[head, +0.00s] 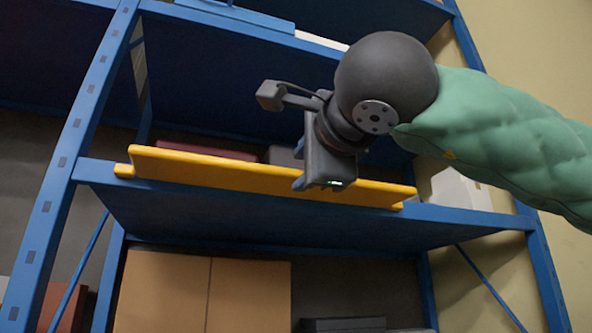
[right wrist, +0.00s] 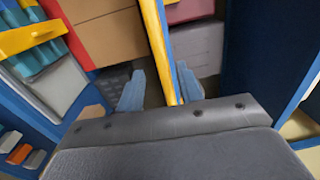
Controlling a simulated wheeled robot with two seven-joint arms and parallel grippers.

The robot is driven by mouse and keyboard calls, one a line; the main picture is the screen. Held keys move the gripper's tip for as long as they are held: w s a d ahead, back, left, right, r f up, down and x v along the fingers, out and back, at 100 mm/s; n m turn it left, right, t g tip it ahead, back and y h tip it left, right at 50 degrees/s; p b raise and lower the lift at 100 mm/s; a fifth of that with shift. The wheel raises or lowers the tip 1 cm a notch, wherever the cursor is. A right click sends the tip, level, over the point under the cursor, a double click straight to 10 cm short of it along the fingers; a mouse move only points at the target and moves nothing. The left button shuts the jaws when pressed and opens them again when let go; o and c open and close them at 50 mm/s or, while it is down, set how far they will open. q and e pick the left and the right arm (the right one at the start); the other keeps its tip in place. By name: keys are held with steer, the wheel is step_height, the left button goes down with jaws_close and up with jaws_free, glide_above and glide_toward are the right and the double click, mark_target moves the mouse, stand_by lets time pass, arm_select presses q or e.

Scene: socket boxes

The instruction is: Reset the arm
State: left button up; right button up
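My right gripper (head: 314,184) hangs at the end of my green-sleeved arm, by the yellow rail (head: 210,170) along the shelf's front edge. In the right wrist view its two pale blue fingers (right wrist: 158,82) stand apart, with the edge of the yellow rail (right wrist: 158,45) showing between them. A gap shows between the left finger and the rail; the right finger is close to it, and I cannot tell whether they touch. My left gripper is not in view.
Behind the rail are a dark red box (head: 205,150) and a grey box (head: 284,156), partly hidden. The blue shelf (head: 250,222) spans between blue uprights (head: 62,165). Large brown cartons (head: 165,285) stand below. A white box (head: 458,189) is at the right.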

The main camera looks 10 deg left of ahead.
steer(key=shift+v, duration=0.95)
